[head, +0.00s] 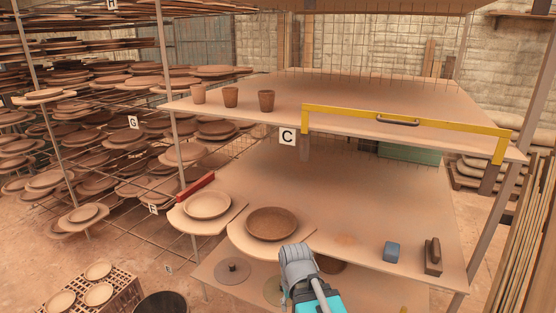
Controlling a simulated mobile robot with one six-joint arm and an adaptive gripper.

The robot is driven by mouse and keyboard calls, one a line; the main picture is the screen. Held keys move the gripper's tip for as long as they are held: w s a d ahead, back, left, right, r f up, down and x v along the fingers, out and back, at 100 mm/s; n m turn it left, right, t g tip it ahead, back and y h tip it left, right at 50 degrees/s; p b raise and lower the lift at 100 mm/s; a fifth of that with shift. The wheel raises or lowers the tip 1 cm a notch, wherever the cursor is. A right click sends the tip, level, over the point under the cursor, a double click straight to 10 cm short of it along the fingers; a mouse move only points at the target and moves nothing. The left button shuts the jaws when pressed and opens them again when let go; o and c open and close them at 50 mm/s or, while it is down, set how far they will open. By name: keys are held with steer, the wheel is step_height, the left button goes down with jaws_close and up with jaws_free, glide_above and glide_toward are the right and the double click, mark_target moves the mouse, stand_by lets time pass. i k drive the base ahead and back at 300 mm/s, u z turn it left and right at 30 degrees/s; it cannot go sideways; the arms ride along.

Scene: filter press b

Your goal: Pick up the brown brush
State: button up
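A brown brush-like block (433,258) with a dark upright handle stands near the right end of the middle shelf (350,215), close to its front edge. It is fully in view with nothing touching it. The grey end of my arm, where my gripper (296,258) appears to be, is at the bottom centre, in front of the shelf. It is left of the brush and apart from it. Its fingers cannot be made out, so I cannot tell if they are open or shut. I see nothing held in it.
Two plates (272,223) and a red bar (195,187) are further left. The upper shelf (350,105) overhangs, with three cups and a yellow frame (403,117). A metal post (486,240) stands right of the brush.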

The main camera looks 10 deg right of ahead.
mark_target(433, 261)
steer(key=z, duration=1.35)
